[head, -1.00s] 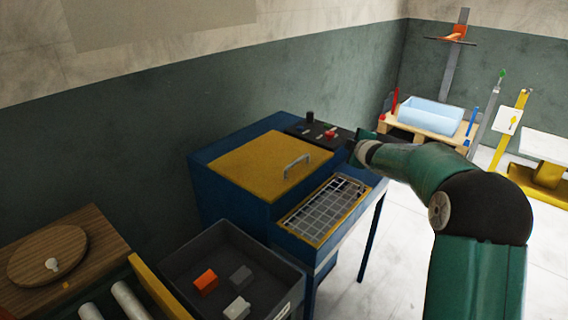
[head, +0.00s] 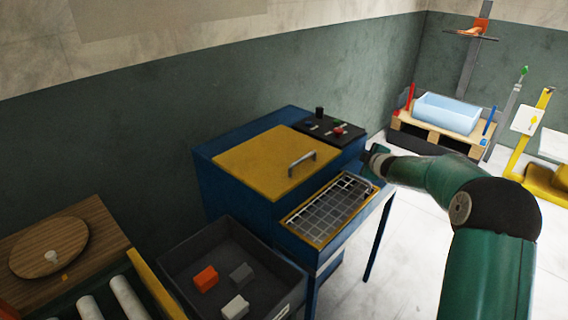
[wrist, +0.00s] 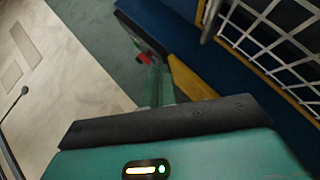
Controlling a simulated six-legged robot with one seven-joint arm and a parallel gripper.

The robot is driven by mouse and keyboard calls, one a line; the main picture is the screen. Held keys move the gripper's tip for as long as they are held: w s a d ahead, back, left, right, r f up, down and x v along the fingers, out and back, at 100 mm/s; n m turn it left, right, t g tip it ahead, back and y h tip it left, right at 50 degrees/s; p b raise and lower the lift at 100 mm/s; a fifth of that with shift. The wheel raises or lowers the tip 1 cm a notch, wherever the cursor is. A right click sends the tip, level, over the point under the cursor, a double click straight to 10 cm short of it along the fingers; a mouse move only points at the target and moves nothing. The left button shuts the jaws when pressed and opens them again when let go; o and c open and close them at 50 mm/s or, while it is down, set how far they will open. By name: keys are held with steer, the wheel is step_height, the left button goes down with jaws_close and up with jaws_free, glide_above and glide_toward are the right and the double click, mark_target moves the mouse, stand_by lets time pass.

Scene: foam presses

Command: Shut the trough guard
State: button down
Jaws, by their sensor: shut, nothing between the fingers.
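The trough guard looks like the wire grille (head: 330,207), a metal mesh with a yellow frame at the front of a blue press (head: 225,190). It also fills the upper right of the wrist view (wrist: 272,38). I cannot tell how far it stands from its closed position. My gripper (head: 376,165) is just beyond the grille's far right corner, near the control panel. In the wrist view its shut, empty fingers (wrist: 155,85) are left of the yellow frame edge. My wrist hides part of that corner.
A yellow lid (head: 262,165) with a handle covers the press top. Behind my gripper is a control panel (head: 325,127) with a red button. A grey bin (head: 185,250) with several blocks stands left. Floor right of the press is open.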

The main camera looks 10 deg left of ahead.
steer(key=shift+w+d+f, duration=0.2)
steer(key=shift+w+f, duration=0.15)
steer(key=shift+f, duration=0.95)
steer(key=shift+w+d+f, duration=0.2)
steer(key=shift+w+f, duration=0.1)
steer(key=shift+f, duration=0.95)
steer(key=shift+w+d+f, duration=0.2)
steer(key=shift+w+f, duration=0.15)
steer(key=shift+f, duration=0.95)
steer(key=shift+r, duration=0.15)
